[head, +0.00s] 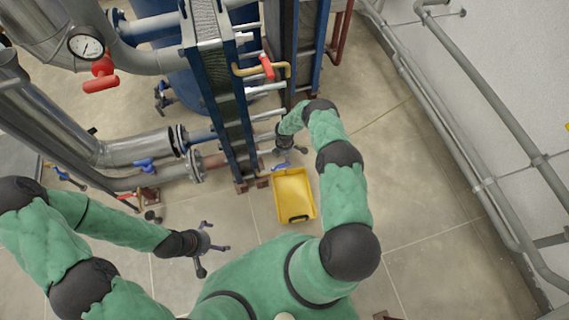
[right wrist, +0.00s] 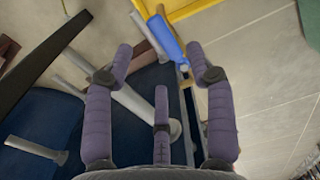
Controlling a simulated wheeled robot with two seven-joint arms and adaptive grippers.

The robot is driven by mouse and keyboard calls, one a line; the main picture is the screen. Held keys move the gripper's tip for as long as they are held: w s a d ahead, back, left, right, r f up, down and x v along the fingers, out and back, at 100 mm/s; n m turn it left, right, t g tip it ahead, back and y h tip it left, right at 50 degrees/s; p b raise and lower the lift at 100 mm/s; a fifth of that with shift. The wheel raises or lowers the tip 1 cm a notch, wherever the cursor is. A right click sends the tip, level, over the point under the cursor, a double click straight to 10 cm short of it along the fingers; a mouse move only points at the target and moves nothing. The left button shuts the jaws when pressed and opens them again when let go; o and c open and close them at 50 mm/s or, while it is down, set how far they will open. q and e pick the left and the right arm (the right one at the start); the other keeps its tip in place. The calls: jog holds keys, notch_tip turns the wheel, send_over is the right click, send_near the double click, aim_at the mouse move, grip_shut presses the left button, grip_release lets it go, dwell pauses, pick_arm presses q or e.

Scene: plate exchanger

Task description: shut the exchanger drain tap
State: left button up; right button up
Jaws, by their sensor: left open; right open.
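A small tap with a blue lever (head: 283,166) sits low at the foot of the plate exchanger (head: 233,110), just above a yellow tray; it fits the drain tap. In the right wrist view the blue lever (right wrist: 166,38) lies between and slightly beyond two fingertips. My right gripper (head: 287,157) is open beside this tap, with its fingers apart in the right wrist view (right wrist: 160,62); I cannot tell whether any finger touches the lever. My left gripper (head: 210,248) is open and empty above the floor, away from the exchanger.
The yellow tray (head: 280,212) stands on the floor. A red-handled valve (head: 267,67) sits on a brass pipe higher up. Another red handle (head: 101,82) hangs below a gauge (head: 86,45). A blue lever (head: 146,164) is on the left pipework. Grey pipes (head: 455,140) run along the right wall.

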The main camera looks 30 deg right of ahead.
aim_at(281, 166)
notch_tip(281, 166, down, 6)
jog(key=shift+b, duration=1.1)
grip_shut()
